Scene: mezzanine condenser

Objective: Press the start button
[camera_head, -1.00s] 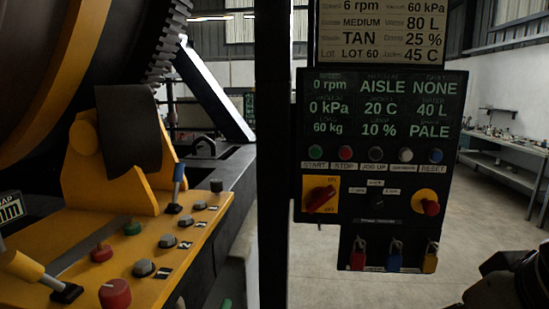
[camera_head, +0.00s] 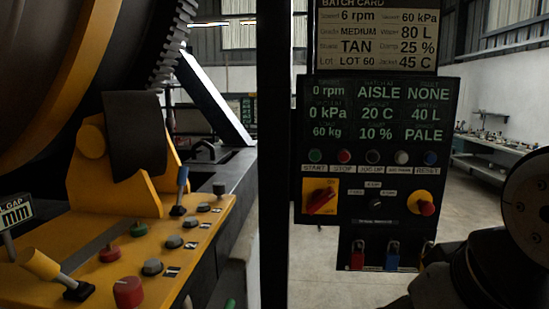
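The start button (camera_head: 315,156) is a small green round button at the left end of a row on the dark control panel (camera_head: 296,240). The label START sits just under it. To its right are the red stop button (camera_head: 344,156), a dark button, a pale button and a blue reset button (camera_head: 430,158). Nothing covers the start button. Dark parts of my arm fill the lower right corner and hide the panel's lower right part. My gripper's fingers do not show.
A red rotary switch (camera_head: 320,198) on a yellow plate and a red knob (camera_head: 426,206) sit below the buttons. Padlocks hang lower down. A dark post (camera_head: 271,150) stands left of the panel. A yellow console (camera_head: 200,240) with several buttons is farther left.

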